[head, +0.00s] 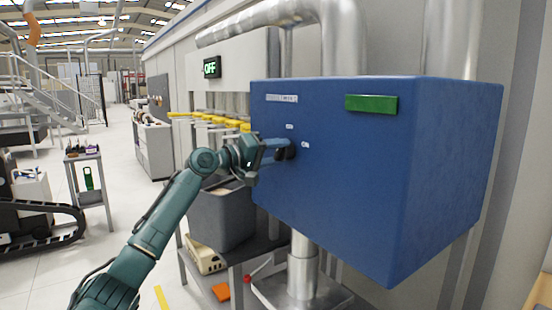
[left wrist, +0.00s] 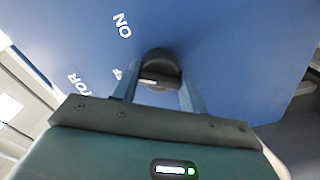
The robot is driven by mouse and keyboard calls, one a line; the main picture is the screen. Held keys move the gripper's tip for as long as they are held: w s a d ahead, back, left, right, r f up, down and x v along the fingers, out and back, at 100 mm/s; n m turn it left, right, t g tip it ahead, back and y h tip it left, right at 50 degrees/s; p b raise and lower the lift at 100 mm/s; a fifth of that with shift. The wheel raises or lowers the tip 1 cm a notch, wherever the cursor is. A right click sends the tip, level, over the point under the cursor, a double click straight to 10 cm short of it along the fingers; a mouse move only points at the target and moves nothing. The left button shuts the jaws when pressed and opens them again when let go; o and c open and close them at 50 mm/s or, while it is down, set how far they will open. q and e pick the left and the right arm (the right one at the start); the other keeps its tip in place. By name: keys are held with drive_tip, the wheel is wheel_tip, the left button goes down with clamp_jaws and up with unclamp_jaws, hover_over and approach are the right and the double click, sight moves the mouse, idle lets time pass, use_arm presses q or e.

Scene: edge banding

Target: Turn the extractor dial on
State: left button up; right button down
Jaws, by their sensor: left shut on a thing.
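The extractor is a large blue box (head: 350,185) on the right in the head view, with a black dial (head: 290,152) on its left-hand face. Small white labels sit above and beside the dial. In the left wrist view the black dial (left wrist: 160,68) lies between my fingertips, and a white "ON" label shows on the blue panel. My left gripper (head: 284,149) is at the panel with its fingers shut on the dial. My right gripper is not in view.
A green plate (head: 371,104) is on the box's front. Below and left of the box stand a dark grey bin (head: 222,212) and a grey table. Yellow-handled items (head: 205,120) line the wall behind. The floor at left is mostly open, with a small cart (head: 88,185).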

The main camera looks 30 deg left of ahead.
use_arm(q)
drive_tip(key=shift+f+m+b, duration=0.15)
drive_tip(key=shift+m+b, duration=0.2)
drive_tip(key=shift+m, duration=0.55)
drive_tip(key=m+b, duration=0.1)
drive_tip(key=m, duration=0.3)
drive_tip(key=shift+m+b, duration=0.3)
drive_tip(key=m+b, duration=0.1)
drive_tip(key=m, duration=0.2)
drive_tip(key=shift+m+b, duration=0.3)
drive_tip(key=shift+m, duration=0.9)
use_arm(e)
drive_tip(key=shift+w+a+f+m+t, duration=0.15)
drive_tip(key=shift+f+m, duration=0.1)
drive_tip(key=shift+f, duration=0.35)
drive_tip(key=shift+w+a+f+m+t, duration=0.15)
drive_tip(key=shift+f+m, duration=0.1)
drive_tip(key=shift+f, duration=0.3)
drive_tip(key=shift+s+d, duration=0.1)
use_arm(q)
drive_tip(key=o, duration=1)
